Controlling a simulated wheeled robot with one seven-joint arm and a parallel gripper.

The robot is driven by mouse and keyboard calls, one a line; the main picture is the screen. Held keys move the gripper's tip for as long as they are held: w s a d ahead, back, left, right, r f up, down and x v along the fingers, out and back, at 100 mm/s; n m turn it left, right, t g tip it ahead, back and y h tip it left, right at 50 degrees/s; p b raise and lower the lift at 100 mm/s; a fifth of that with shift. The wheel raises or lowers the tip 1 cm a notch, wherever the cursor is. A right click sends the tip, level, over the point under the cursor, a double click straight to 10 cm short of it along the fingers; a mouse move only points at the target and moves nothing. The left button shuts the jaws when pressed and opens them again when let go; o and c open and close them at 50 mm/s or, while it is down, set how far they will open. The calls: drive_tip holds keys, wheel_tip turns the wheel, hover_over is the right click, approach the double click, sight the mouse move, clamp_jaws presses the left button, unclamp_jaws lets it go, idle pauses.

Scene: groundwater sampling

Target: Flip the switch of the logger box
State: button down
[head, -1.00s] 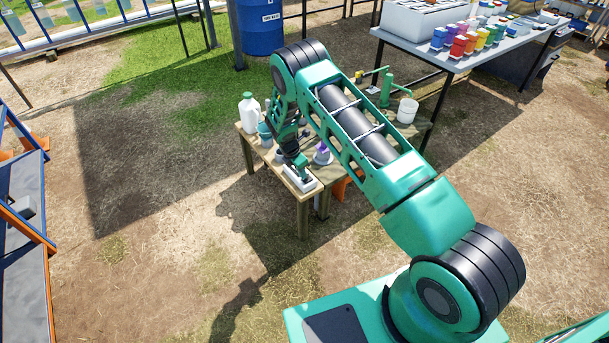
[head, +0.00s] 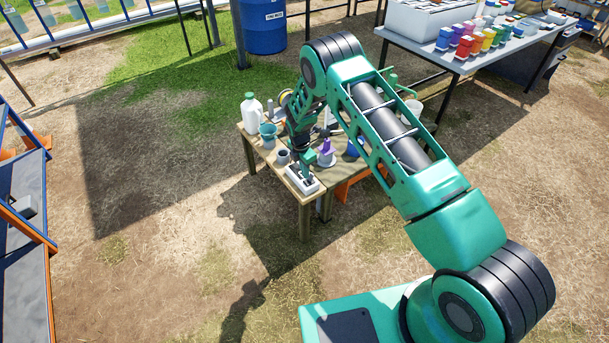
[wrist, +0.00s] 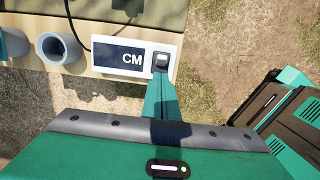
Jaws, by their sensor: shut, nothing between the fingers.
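The logger box is a white box with a dark panel lettered "CM" (wrist: 120,58), lying at the table edge in the wrist view. Its switch (wrist: 161,61) is a dark rocker in a pale frame at the right end of the box. My gripper (wrist: 160,76) is shut and empty, with its tips right at the lower side of the switch; I cannot tell whether they touch it. In the head view the logger box (head: 296,182) sits at the table's near corner, with my gripper (head: 306,175) over its right part. The switch is too small to make out there.
A grey cup (wrist: 59,48) stands left of the logger box, and a dark cable runs behind it. The wooden table (head: 330,185) also holds a white jug (head: 252,114), a teal beaker (head: 268,136) and a purple-topped item (head: 326,152). Open ground lies in front.

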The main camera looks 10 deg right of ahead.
idle(0.3)
wheel_tip(320, 180, up, 11)
drive_tip(key=a, duration=0.1)
drive_tip(key=shift+s+a+r, duration=0.2)
drive_tip(key=shift+s+a, duration=0.15)
idle(0.6)
drive_tip(key=s+d+r+m, duration=0.7)
drive_tip(key=s+d+r, duration=0.3)
drive_tip(key=r, duration=0.4)
drive_tip(key=s+d+r+m, duration=0.75)
drive_tip(key=d+r, duration=0.35)
drive_tip(key=r, duration=0.2)
drive_tip(key=s+d+r+m, duration=0.3)
drive_tip(key=s, duration=0.5)
drive_tip(key=s+d+r+m, duration=0.2)
drive_tip(key=s+r+m, duration=0.2)
drive_tip(key=s, duration=0.4)
drive_tip(key=s+m+y, duration=0.1)
drive_tip(key=s+m, duration=0.6)
drive_tip(key=s, duration=1)
drive_tip(key=shift+s+a+f+m+g, duration=0.15)
drive_tip(key=shift+f+m+g, duration=0.05)
drive_tip(key=shift+m+g, duration=0.15)
